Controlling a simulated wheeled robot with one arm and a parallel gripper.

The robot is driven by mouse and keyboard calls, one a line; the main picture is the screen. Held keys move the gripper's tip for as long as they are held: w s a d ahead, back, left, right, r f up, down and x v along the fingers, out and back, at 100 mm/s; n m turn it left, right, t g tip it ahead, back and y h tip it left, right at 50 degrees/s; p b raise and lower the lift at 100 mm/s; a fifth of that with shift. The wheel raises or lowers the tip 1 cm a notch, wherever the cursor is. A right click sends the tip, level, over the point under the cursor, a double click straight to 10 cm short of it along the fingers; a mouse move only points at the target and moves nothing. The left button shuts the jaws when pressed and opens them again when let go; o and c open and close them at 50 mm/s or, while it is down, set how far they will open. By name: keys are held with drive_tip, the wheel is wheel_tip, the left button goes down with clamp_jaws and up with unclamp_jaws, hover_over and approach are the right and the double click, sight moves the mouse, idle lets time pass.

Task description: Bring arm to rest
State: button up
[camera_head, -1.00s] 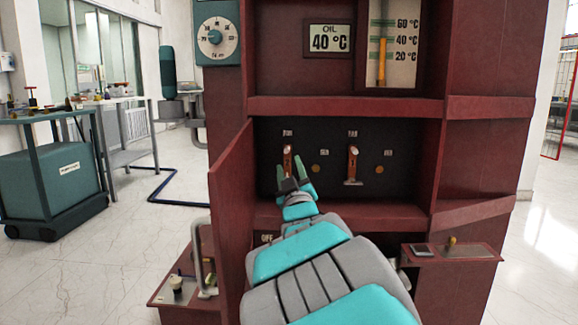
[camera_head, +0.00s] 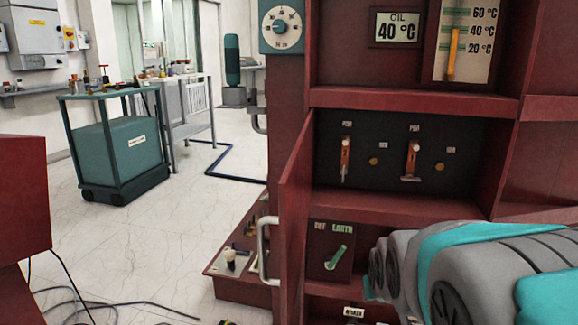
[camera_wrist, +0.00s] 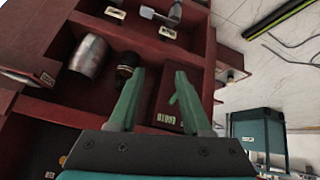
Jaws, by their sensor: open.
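My gripper (camera_wrist: 158,98) shows in the wrist view with its two green fingers apart and nothing between them. Beyond the fingers are the red cabinet's compartments (camera_wrist: 45,108), seen at a tilt. In the head view my arm comes in from the lower right, in front of the red cabinet (camera_head: 410,97). The gripper itself is outside the head view. The cabinet's open door (camera_head: 296,185) stands out at the left of the compartment with two orange-handled switches (camera_head: 345,158). Below it is a green OFF/EARTH lever (camera_head: 337,257).
A teal trolley (camera_head: 120,155) stands at the left, with a workbench (camera_head: 188,110) behind it. A red box edge (camera_head: 22,200) is at the near left, with cables (camera_head: 120,305) on the floor. The floor between box and cabinet is mostly clear.

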drive_tip(key=s+a+f+g+p, duration=0.1)
drive_tip(key=s+g, duration=0.3)
drive_tip(key=s, duration=1)
drive_tip(key=s+a+f+g+y+p, duration=0.1)
drive_tip(key=s+g, duration=0.4)
drive_tip(key=s, duration=0.9)
drive_tip(key=shift+a+f+y, duration=0.3)
drive_tip(key=shift+a, duration=0.4)
